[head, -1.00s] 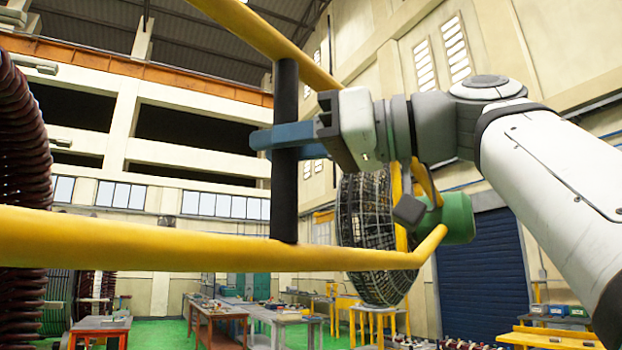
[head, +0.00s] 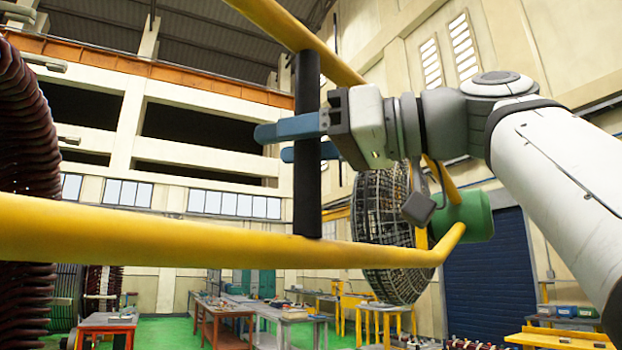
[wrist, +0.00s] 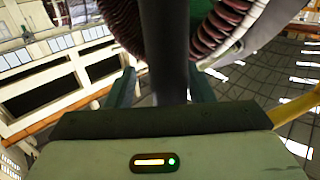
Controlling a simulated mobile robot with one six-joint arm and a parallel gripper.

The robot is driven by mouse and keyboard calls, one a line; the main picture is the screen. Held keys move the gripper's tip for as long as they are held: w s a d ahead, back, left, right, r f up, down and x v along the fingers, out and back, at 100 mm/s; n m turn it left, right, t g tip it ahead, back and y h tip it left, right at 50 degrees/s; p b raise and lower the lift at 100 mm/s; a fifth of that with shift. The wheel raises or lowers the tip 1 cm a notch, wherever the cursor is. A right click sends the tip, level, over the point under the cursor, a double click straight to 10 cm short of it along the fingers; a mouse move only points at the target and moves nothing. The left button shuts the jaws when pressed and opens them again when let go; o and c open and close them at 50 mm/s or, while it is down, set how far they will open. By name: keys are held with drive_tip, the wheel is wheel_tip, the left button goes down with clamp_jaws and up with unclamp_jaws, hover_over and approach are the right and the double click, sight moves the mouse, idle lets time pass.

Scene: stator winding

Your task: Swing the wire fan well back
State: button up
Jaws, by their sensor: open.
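The wire fan has a round dark wire cage (head: 385,232), a green motor housing (head: 466,215) and long yellow tubes (head: 200,232). A black upright bar (head: 307,190) joins the upper and lower yellow tubes. My gripper (head: 275,143) is open with its blue fingers on either side of this bar, one in front and one behind. The wrist view also shows the black bar (wrist: 165,60) between the two fingers. I cannot tell whether either finger touches it. Part of the cage is hidden behind my gripper and the tubes.
A dark red ribbed coil (head: 28,130) stands close at the left edge. Workbenches (head: 225,315) stand farther back on the green floor. A yellow table (head: 560,338) is at lower right, and a blue shutter (head: 490,265) is in the right wall.

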drive_tip(key=shift+d, duration=0.1)
drive_tip(key=v, duration=0.7)
drive_tip(key=shift+d+b, duration=0.25)
drive_tip(key=shift+b, duration=0.15)
